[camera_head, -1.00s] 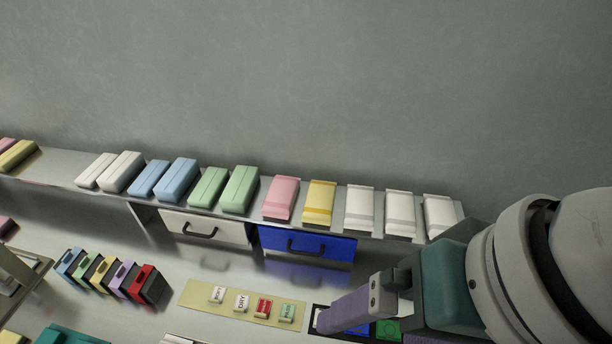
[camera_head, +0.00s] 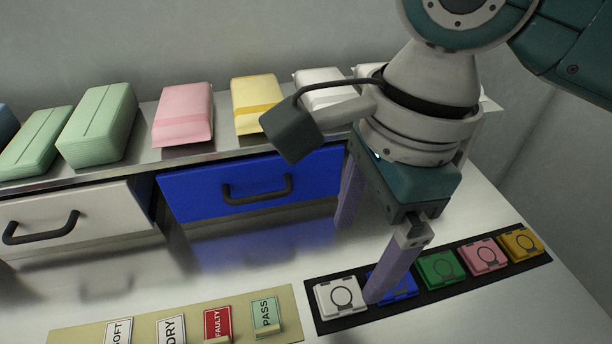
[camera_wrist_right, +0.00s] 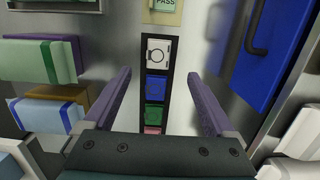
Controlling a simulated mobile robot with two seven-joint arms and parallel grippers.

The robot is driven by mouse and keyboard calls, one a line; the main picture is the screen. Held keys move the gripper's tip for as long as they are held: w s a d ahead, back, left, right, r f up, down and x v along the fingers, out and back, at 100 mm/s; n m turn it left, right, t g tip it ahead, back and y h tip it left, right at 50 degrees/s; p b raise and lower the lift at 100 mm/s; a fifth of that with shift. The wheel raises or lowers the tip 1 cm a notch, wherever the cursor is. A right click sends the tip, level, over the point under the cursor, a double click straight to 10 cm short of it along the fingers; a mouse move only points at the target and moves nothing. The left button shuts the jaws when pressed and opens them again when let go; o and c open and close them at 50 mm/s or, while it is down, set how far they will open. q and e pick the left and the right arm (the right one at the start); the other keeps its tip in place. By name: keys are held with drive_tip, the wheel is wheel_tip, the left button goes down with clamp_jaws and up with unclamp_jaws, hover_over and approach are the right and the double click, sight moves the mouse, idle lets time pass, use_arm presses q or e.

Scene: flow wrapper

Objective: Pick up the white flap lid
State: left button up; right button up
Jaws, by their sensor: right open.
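The white flap lid (camera_head: 340,296) is a small square with a dark ring on its face. It lies at the left end of a black strip (camera_head: 317,321). In the right wrist view the white flap lid (camera_wrist_right: 159,52) shows at the top of the strip, between and beyond the fingertips. My right gripper (camera_head: 360,262) is open and empty, with purple fingers pointing down. In the head view its nearer finger overlaps the blue lid (camera_head: 404,287) beside the white one. I cannot tell whether it touches. My left gripper is not in view.
Green (camera_head: 437,268), pink (camera_head: 483,254) and yellow (camera_head: 521,242) lids continue along the strip. A tan mat (camera_head: 285,331) with labelled tags lies left of it. A blue drawer (camera_head: 205,193) and a shelf of wrapped packs stand behind.

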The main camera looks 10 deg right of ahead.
sight(341, 294)
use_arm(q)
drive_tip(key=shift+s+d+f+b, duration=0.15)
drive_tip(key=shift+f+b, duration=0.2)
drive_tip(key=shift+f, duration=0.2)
use_arm(e)
wheel_tip(341, 294, down, 3)
drive_tip(key=shift+s+a+f, duration=0.1)
drive_tip(key=shift+a+f, duration=0.05)
drive_tip(key=shift+f, duration=0.05)
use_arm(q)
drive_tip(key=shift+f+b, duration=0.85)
use_arm(e)
drive_tip(key=f, duration=0.5)
drive_tip(key=shift+a+f, duration=0.1)
drive_tip(key=shift+a, duration=0.2)
drive_tip(key=shift+c, duration=0.2)
drive_tip(key=c, duration=1.4)
